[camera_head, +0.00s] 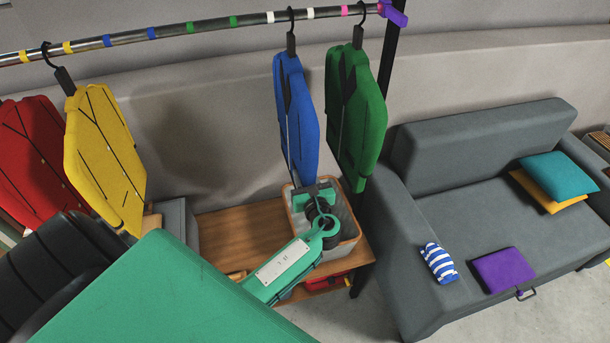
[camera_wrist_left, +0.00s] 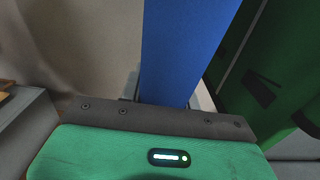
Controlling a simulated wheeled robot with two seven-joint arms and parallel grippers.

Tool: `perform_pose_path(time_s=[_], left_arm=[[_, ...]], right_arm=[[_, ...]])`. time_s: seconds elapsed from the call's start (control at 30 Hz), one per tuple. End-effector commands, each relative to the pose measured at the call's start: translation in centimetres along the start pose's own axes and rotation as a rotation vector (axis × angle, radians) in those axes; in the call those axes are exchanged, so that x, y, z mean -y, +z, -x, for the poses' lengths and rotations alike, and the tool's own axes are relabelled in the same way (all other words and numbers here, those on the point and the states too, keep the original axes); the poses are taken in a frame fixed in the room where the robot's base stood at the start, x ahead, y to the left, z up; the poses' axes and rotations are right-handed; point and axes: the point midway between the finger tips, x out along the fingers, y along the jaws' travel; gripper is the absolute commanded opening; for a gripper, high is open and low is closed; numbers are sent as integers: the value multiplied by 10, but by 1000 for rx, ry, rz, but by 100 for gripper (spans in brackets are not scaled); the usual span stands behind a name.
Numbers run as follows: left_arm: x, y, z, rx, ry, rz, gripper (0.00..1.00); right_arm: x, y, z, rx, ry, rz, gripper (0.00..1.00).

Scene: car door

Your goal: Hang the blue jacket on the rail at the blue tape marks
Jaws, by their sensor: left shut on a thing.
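The blue jacket (camera_head: 292,110) hangs upright from a black hanger (camera_head: 291,40) whose hook is at the rail (camera_head: 250,20), between two white tape marks (camera_head: 270,17). The blue tape marks (camera_head: 107,41) (camera_head: 151,33) are farther left on the rail, between the yellow and green marks. My left gripper (camera_head: 312,192) is at the jacket's lower edge and shut on it; its fingertips are partly hidden. In the left wrist view the jacket (camera_wrist_left: 183,50) rises straight from the gripper (camera_wrist_left: 165,103). My right gripper is not in view.
A green jacket (camera_head: 356,115) hangs close to the right of the blue one. Yellow (camera_head: 102,155) and red (camera_head: 28,155) jackets hang at the left. A basket (camera_head: 347,222) on a wooden bench (camera_head: 235,235) is below. The rail between the yellow and blue jackets is free.

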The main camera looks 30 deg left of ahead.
Motion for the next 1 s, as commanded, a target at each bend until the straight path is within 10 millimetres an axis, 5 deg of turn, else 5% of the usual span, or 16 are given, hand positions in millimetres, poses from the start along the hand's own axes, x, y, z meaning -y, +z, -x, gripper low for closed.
perform_pose_path(time_s=[0.1,0.13,0.23,0.67,1.0], left_arm=[[0,1,0,2,0,1,0],[0,1,0,2,0,1,38],[0,1,0,1,0,1,58],[0,-3,12,-3,-1,1,58],[0,-4,85,-4,-1,3,58]], right_arm=[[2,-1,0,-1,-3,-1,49],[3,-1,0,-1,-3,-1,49],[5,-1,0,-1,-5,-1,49],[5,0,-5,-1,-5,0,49],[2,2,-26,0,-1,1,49]])
